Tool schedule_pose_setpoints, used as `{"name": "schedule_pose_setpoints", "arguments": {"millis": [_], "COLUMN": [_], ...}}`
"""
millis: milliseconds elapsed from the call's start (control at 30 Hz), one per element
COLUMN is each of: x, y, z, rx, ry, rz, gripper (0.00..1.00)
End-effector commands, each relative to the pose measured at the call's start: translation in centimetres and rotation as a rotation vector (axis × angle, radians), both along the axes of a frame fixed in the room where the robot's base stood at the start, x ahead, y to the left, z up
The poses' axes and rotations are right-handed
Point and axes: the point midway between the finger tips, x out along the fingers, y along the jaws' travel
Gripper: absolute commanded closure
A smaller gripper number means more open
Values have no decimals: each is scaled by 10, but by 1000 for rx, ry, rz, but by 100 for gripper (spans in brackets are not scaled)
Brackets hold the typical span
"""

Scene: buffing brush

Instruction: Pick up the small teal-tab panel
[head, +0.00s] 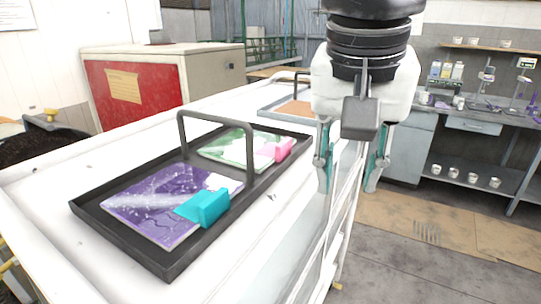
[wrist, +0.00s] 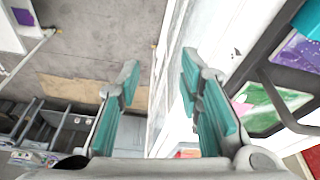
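The teal-tab panel is a flat purple panel (head: 150,207) with white marks and a raised teal tab (head: 207,207) at its right edge. It lies in the near part of a black tray (head: 165,265) on a white surface. Its purple face also shows at the upper right of the wrist view (wrist: 298,50), with a sliver of teal tab (wrist: 308,18). My gripper (head: 350,185) is open and empty, pointing down to the right of the tray, past the white surface's edge. Its two teal-padded fingers stand apart in the wrist view (wrist: 160,85).
A green and white panel with a pink tab (head: 276,150) lies in the tray's far part. A black handle (head: 215,122) arches over the tray's middle. Another grey tray (head: 268,108) sits farther back. A red and beige cabinet (head: 215,72) stands behind.

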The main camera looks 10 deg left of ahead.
Motion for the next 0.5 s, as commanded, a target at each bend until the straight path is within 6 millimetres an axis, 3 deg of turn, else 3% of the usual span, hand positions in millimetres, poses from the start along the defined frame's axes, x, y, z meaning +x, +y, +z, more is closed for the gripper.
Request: {"name": "schedule_pose_setpoints", "arguments": {"millis": [100,300,400,500], "x": [-10,-39,-51,-55], "y": [53,139,162,173], "z": [38,86,97,100], "rx": [-1,8,14,16], "ry": [5,0,-2,-5], "rz": [-33,-134,-170,-192], "gripper": [67,67,67,67]}}
